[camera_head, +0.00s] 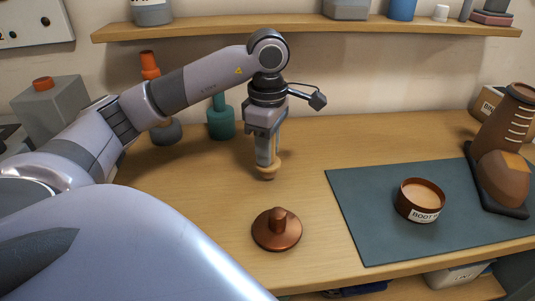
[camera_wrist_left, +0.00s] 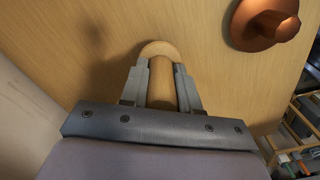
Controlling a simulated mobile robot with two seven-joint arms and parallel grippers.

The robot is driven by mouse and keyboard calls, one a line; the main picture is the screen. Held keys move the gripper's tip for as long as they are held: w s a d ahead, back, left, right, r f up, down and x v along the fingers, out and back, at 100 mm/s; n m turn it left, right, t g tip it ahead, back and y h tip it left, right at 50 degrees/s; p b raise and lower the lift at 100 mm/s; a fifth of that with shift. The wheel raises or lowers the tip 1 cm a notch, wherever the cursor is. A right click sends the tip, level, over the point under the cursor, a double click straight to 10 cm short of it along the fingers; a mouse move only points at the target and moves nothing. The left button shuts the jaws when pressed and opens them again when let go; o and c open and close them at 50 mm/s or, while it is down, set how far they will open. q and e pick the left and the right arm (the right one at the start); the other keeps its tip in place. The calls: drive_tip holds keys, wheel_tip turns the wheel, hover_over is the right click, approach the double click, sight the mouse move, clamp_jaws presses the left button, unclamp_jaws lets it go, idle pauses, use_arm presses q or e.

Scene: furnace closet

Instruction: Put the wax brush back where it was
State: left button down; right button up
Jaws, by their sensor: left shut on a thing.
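My left gripper (camera_head: 265,157) points down over the wooden bench, left of the dark mat. It is shut on the wax brush (camera_head: 268,170), a pale wooden piece with a rounded end. In the left wrist view the brush (camera_wrist_left: 160,82) sits between the two grey fingers. Its lower end is close to the bench top; I cannot tell whether it touches. Its bristles are not visible. An open brown tin of pale wax (camera_head: 422,196), labelled "BOOT", stands on the mat. My right gripper is not in view.
A copper lid-like disc with a knob (camera_head: 277,230) lies on the bench in front of the gripper. A brown boot (camera_head: 503,145) stands at the right of the dark mat (camera_head: 362,215). A green bottle (camera_head: 220,122) stands behind my left arm. A shelf (camera_head: 300,28) runs along the wall.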

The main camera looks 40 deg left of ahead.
use_arm(q)
drive_tip(key=shift+f, duration=0.8)
drive_tip(key=shift+f, duration=0.1)
drive_tip(key=c, duration=0.8)
unclamp_jaws()
drive_tip(key=shift+r, duration=0.5)
wheel_tip(320, 180, up, 10)
drive_tip(key=p, duration=0.3)
drive_tip(key=shift+r, duration=0.1)
drive_tip(key=shift+r+p, duration=0.4)
drive_tip(key=shift+r, duration=0.15)
